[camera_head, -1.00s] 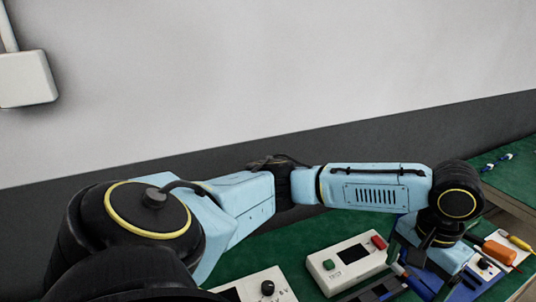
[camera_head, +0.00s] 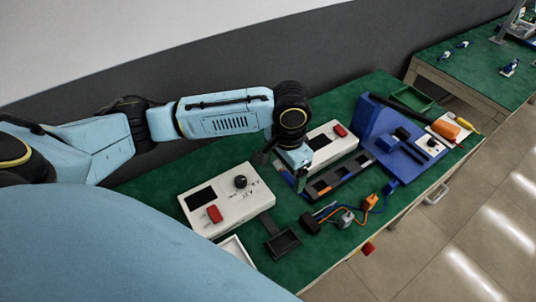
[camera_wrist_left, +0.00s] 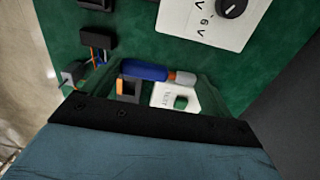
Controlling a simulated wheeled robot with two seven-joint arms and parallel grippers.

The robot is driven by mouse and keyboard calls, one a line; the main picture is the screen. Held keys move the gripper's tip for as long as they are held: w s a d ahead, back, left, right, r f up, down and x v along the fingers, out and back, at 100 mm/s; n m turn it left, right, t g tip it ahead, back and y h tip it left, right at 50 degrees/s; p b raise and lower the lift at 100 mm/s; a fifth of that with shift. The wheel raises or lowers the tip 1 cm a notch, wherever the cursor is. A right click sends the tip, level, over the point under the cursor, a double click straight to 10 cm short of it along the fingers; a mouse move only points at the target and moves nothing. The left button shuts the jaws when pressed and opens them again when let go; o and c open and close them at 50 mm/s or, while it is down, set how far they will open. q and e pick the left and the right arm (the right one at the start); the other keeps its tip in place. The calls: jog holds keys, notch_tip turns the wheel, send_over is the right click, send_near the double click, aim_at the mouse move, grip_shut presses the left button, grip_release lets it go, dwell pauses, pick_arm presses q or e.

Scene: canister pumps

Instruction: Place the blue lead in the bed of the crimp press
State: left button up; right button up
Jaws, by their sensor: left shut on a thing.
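The blue lead (camera_wrist_left: 145,71), a short blue cylinder with an orange-brown band and a pale end, lies across between the fingers of my left gripper (camera_wrist_left: 147,78) in the left wrist view. The gripper is shut on it, above the bench. In the head view my left gripper (camera_head: 301,178) points down at the left end of the white test box (camera_head: 335,150), left of and apart from the blue crimp press (camera_head: 376,122). The press has a black handle; I cannot make out its bed clearly. My right gripper is out of view.
A white box with a knob and red button (camera_head: 222,200) stands to the left. A black slotted rack (camera_head: 342,182) lies in front of the test box. Grey and orange connectors with wires (camera_head: 346,217) and a black tray (camera_head: 284,243) lie near the front edge.

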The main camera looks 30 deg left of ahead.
aim_at(285, 172)
pick_arm(q)
notch_tip(285, 172, down, 3)
jog(key=shift+f+b, duration=0.35)
jog(key=shift+f, duration=0.05)
notch_tip(285, 172, down, 4)
jog(key=shift+r+b, duration=0.1)
jog(key=shift+b, duration=0.4)
jog(key=shift+f, duration=0.25)
jog(key=shift+r, duration=0.1)
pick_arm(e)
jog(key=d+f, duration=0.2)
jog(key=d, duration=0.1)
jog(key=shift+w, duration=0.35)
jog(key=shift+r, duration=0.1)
pick_arm(q)
jog(key=o, duration=0.7)
jog(key=shift+c, duration=0.2)
jog(key=shift+o, duration=0.7)
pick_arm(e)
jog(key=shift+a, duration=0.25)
